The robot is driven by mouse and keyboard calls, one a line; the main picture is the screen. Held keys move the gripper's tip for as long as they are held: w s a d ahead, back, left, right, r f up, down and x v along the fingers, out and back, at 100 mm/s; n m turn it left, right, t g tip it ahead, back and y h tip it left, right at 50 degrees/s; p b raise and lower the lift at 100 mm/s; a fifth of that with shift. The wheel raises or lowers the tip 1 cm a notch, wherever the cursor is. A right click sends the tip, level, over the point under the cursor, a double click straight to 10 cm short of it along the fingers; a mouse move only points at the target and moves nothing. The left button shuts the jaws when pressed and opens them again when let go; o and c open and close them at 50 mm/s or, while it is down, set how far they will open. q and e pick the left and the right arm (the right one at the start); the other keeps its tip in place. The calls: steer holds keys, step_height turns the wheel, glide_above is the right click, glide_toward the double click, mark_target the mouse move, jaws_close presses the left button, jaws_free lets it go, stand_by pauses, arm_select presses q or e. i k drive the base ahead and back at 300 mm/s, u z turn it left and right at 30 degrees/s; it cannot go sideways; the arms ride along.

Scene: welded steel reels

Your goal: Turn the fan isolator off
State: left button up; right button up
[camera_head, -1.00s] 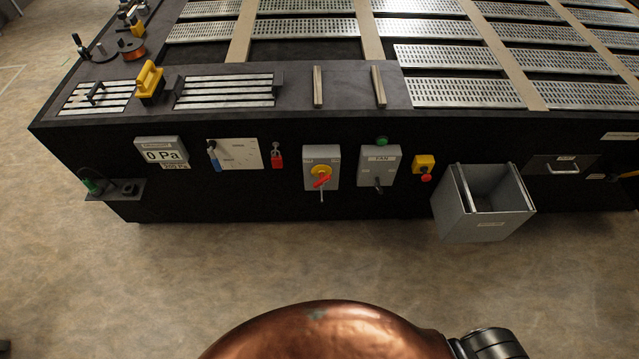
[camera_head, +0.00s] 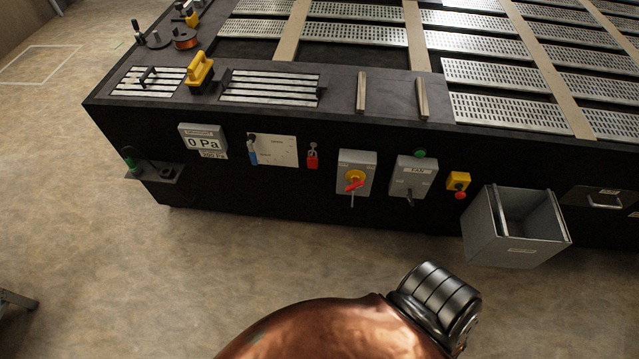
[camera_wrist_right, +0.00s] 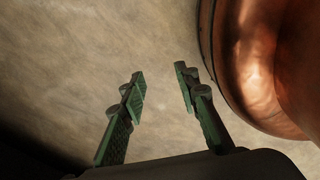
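A grey box labelled FAN (camera_head: 414,173) is mounted on the black front panel of the bench in the head view. A small dark handle on its lower part points downward. Left of it is another grey box (camera_head: 367,161) with a red rotary handle (camera_head: 354,185) on a yellow plate. My right gripper (camera_wrist_right: 160,78) shows in the right wrist view, its two green fingers apart with nothing between them, above bare floor. Neither gripper shows in the head view, and my left gripper is not seen.
A red padlock (camera_head: 313,157) and a 0 Pa display (camera_head: 203,139) are further left. Floor before the bench is clear.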

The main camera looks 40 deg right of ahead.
mark_target(355, 185)
steer(key=u, duration=0.05)
steer(key=i, duration=0.65)
steer(key=z, duration=2.35)
